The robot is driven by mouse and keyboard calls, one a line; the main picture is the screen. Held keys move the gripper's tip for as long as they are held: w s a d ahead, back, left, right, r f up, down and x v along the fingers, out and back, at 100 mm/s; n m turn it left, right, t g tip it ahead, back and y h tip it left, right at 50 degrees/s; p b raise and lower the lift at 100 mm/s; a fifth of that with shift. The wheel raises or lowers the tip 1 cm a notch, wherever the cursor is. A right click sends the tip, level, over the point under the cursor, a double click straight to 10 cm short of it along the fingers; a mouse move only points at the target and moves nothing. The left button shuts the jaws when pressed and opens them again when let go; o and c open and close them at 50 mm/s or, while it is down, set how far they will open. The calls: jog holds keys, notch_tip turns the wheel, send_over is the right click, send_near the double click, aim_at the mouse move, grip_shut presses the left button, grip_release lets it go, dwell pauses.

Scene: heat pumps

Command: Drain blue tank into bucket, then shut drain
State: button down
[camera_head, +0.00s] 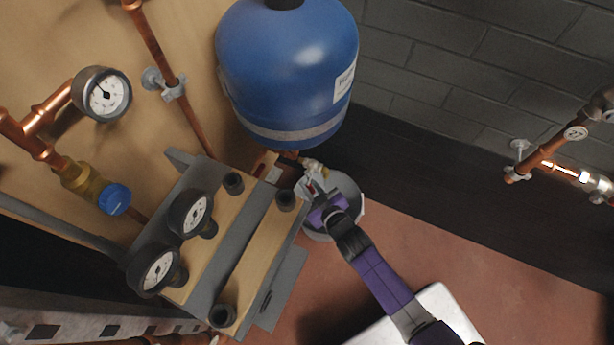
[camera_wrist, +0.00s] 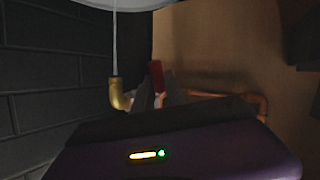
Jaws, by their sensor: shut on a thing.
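The blue tank (camera_head: 290,75) hangs on the wall at the top middle of the head view. Below it a pale bucket (camera_head: 351,196) stands on the floor, partly hidden by my arm. A brass drain spout (camera_head: 313,166) sits under the tank, over the bucket. The wrist view appears upside down. There a thin stream of water (camera_wrist: 114,40) runs from the brass spout (camera_wrist: 116,97) toward the pale bucket rim (camera_wrist: 180,3). My gripper (camera_wrist: 158,86) is shut on the red drain handle (camera_wrist: 156,73). In the head view my gripper (camera_head: 313,189) is over the bucket. The water level is hidden.
A plate heat exchanger (camera_head: 230,240) with gauges stands just left of my arm. Copper pipes with a gauge (camera_head: 102,93) and a blue-capped valve (camera_head: 114,199) are farther left. Another copper pipe (camera_head: 545,155) is at the right. Red floor (camera_head: 480,260) is open at the right.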

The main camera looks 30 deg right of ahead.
jog(key=shift+s+d+r+n+g+h+p, duration=0.15)
jog(key=shift+r+n+g+p, duration=0.1)
jog(key=shift+g+p, duration=0.2)
jog(key=shift+s+a+r+n+g+h+p, duration=0.15)
jog(key=shift+r+g+p, duration=0.1)
jog(key=shift+g+p, duration=0.15)
jog(key=g+p, duration=0.1)
jog(key=n+h+p, duration=0.1)
jog(key=g+p, duration=0.1)
jog(key=shift+s+d+r+g, duration=0.15)
jog(key=shift+d+r+g, duration=0.1)
jog(key=shift+r+g, duration=0.1)
jog(key=g+h+p, duration=0.1)
jog(key=n+g+p, duration=0.1)
jog(key=p, duration=0.1)
jog(key=shift+s+r+g+h, duration=0.15)
jog(key=shift+r+g+h, duration=0.15)
jog(key=shift+h, duration=0.1)
jog(key=shift+s+d+n+g+h+p, duration=0.1)
jog(key=shift+d+n+g+h+p, duration=0.05)
jog(key=shift+n+g+h+p, duration=0.65)
jog(key=c, duration=1.4)
grip_release()
jog(key=shift+d, duration=0.1)
